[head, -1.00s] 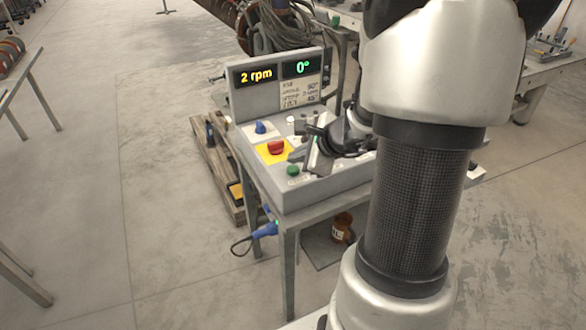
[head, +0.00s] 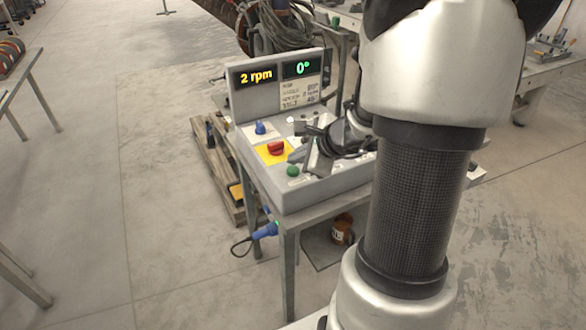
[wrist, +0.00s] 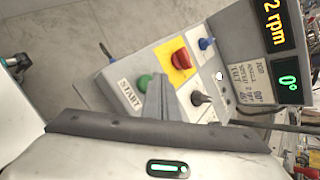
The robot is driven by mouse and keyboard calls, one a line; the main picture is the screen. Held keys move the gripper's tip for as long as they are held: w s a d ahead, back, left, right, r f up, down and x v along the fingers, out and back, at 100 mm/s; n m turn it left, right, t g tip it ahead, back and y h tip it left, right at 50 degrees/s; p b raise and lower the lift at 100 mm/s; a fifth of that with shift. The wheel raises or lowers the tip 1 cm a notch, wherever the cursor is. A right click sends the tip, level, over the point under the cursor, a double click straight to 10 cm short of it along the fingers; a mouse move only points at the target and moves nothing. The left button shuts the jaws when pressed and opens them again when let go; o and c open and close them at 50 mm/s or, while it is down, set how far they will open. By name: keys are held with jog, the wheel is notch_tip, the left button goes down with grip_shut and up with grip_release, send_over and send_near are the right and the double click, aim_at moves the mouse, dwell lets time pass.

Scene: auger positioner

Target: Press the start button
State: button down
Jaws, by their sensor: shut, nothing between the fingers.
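The green start button (head: 292,171) is a round cap at the front of the grey control panel (head: 340,182). In the wrist view the green button (wrist: 143,83) has a white START label (wrist: 129,97) beside it. My gripper (head: 297,157) is shut and empty, with its tips just behind the button in the head view. In the wrist view its fingers (wrist: 156,82) overlap the button's right edge. I cannot tell whether they touch it. The button's face is partly hidden there.
A red knob (head: 276,148) on a yellow plate and a blue knob (head: 260,128) are close by on the panel. A black knob (wrist: 200,98) also stands near the fingers. The displays read 2 rpm (head: 256,77) and 0° (head: 298,68).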

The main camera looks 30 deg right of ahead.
aim_at(296, 171)
jog(key=shift+f, duration=0.1)
dwell(0.5)
jog(key=shift+f+b, duration=0.35)
jog(key=shift+b, duration=0.25)
jog(key=shift+f+b, duration=0.5)
jog(key=shift+b, duration=0.1)
dwell(0.4)
jog(key=shift+r, duration=0.15)
dwell(0.3)
jog(key=shift+r+p, duration=0.7)
jog(key=shift+r, duration=0.1)
notch_tip(296, 171, up, 5)
jog(key=p, duration=0.4)
dwell(0.3)
